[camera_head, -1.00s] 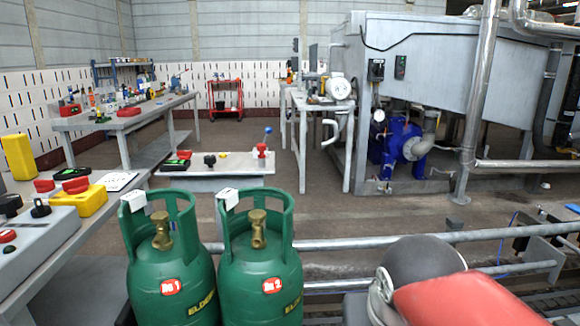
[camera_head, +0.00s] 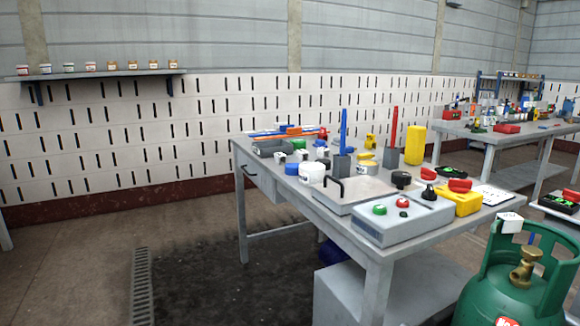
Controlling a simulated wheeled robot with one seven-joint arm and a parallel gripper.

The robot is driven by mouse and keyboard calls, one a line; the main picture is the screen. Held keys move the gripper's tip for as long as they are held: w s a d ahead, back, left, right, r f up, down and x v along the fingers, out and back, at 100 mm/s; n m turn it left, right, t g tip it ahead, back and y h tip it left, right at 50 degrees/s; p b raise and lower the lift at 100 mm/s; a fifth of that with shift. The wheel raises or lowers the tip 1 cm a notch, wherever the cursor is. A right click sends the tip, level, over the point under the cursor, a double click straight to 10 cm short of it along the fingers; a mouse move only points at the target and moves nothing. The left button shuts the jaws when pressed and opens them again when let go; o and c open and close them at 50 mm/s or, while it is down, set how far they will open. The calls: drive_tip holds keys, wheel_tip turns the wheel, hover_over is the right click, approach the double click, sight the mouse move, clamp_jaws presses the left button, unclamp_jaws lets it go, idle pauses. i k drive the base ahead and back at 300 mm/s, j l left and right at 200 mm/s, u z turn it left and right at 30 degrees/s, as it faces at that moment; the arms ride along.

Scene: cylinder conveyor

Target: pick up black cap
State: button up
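A black round cap-like piece (camera_head: 401,179) sits on the grey workbench (camera_head: 378,241), right of its middle. A second black piece, knob-shaped (camera_head: 428,192), stands just in front and to the right, beside a yellow box with a red knob (camera_head: 459,197). Both are small in the picture, and I cannot tell for certain which is the black cap. My gripper is not in view.
A grey control box with green and red buttons (camera_head: 388,226) lies at the bench's front. A green gas cylinder (camera_head: 500,290) is at lower right. The floor left is clear.

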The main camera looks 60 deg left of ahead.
sight(327, 163)
drive_tip(key=u, duration=1.95)
drive_tip(key=i+j+z, duration=0.15)
drive_tip(key=i+j, duration=0.75)
drive_tip(key=i, duration=0.05)
